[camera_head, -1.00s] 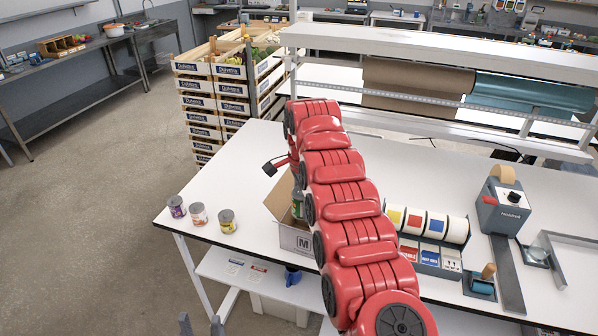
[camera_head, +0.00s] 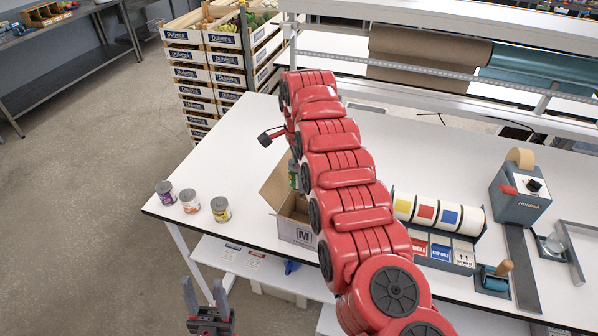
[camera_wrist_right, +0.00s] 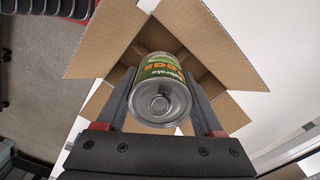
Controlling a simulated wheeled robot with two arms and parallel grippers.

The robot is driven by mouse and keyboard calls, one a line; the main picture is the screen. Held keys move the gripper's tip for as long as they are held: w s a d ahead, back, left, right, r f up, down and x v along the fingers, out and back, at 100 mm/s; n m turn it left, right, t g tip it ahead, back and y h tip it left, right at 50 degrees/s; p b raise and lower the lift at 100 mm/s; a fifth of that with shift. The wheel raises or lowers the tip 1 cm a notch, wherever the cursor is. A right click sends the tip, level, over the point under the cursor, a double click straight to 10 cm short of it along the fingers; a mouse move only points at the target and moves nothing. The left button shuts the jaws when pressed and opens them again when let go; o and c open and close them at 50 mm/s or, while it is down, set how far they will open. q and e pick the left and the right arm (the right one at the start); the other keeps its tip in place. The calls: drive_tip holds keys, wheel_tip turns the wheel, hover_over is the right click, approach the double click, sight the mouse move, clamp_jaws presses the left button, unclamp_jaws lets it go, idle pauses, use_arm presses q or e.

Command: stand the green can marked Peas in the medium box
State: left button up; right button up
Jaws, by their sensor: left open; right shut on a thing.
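The green can marked Peas (camera_wrist_right: 162,66) is in my right gripper (camera_wrist_right: 159,82), shut around its sides in the right wrist view. Its metal end faces that camera. In the head view a sliver of the can (camera_head: 293,173) shows beside my red right arm, which hides the right gripper. The medium box (camera_head: 297,234), marked M, stands open on the table, flaps spread, partly behind that arm. The can is over its opening; the visible part of its inside looks empty. My left gripper (camera_head: 204,284) is open and empty, below and in front of the table's left corner.
Three small cans, purple (camera_head: 165,193), orange-white (camera_head: 190,201) and yellow (camera_head: 221,209), stand left of the box. A label dispenser (camera_head: 437,222) and a tape machine (camera_head: 519,193) stand to the right. The table's back left is clear.

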drive_tip(key=shift+w+f, duration=0.1)
drive_tip(key=shift+f, duration=1.75)
drive_tip(key=shift+f+b, duration=4.35)
drive_tip(key=shift+f, duration=2.5)
drive_tip(key=o, duration=1.5)
